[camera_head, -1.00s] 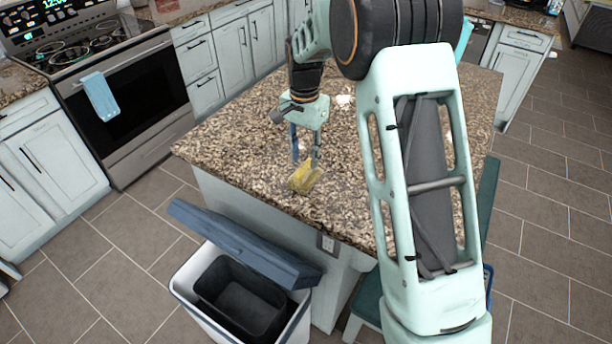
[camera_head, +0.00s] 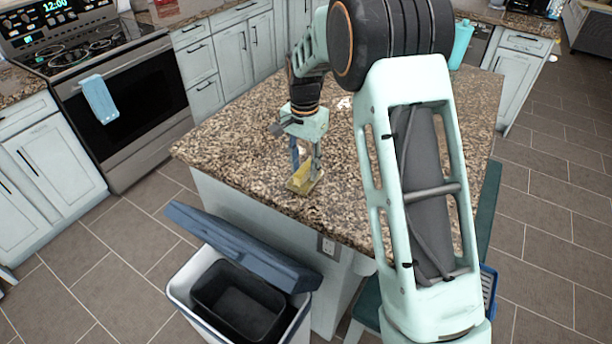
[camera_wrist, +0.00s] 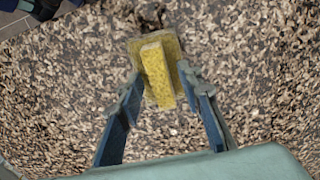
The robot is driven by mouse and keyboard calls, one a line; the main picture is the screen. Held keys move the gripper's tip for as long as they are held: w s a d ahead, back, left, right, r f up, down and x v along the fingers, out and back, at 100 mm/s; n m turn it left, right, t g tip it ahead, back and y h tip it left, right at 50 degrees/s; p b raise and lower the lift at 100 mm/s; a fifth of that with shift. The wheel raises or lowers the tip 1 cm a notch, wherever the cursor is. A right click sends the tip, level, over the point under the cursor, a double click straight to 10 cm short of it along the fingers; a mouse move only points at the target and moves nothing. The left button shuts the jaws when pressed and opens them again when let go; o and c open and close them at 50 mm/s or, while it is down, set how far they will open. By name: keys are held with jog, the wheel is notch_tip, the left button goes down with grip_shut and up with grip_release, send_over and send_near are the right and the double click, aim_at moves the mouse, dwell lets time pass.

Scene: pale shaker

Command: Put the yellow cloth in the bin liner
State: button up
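The yellow cloth (camera_head: 302,180) lies on the granite counter near its front edge, and it looks like a folded, block-like piece with a raised strip. In the wrist view the yellow cloth (camera_wrist: 157,70) sits just ahead of the fingertips. My gripper (camera_head: 305,172) is low over the counter at the cloth; in the wrist view my gripper (camera_wrist: 160,85) has its two blue fingers apart, one on each side of the cloth's near part. I cannot tell whether the fingers touch it. The bin liner (camera_head: 240,302) is a dark tub inside the white bin, below the counter's front edge.
The white bin (camera_head: 183,290) stands on the floor with its blue lid (camera_head: 240,245) tilted up beside the counter. The granite counter (camera_head: 235,150) is mostly bare around the cloth. A teal stool (camera_head: 367,305) stands right of the bin. A turquoise bottle (camera_head: 461,45) is at the back.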

aim_at(305, 168)
grip_shut()
jog(key=shift+r+p, duration=0.6)
jog(key=shift+r, duration=0.3)
jog(key=shift+r+p, duration=1.1)
jog(key=shift+r, duration=0.55)
jog(key=s+d+f+n, duration=0.1)
jog(key=s+d+n, duration=0.1)
jog(key=s+d, duration=0.1)
jog(key=s+d+f+n, duration=0.1)
jog(key=s+d+n, duration=0.1)
jog(key=s+d, duration=0.2)
jog(key=s+d+f+n, duration=0.1)
jog(key=s+d+n, duration=0.1)
jog(key=s+d, duration=0.2)
jog(key=shift+d, duration=0.1)
jog(key=shift+s+d+n, duration=0.15)
jog(key=shift+s+n, duration=0.2)
jog(key=shift+n, duration=0.05)
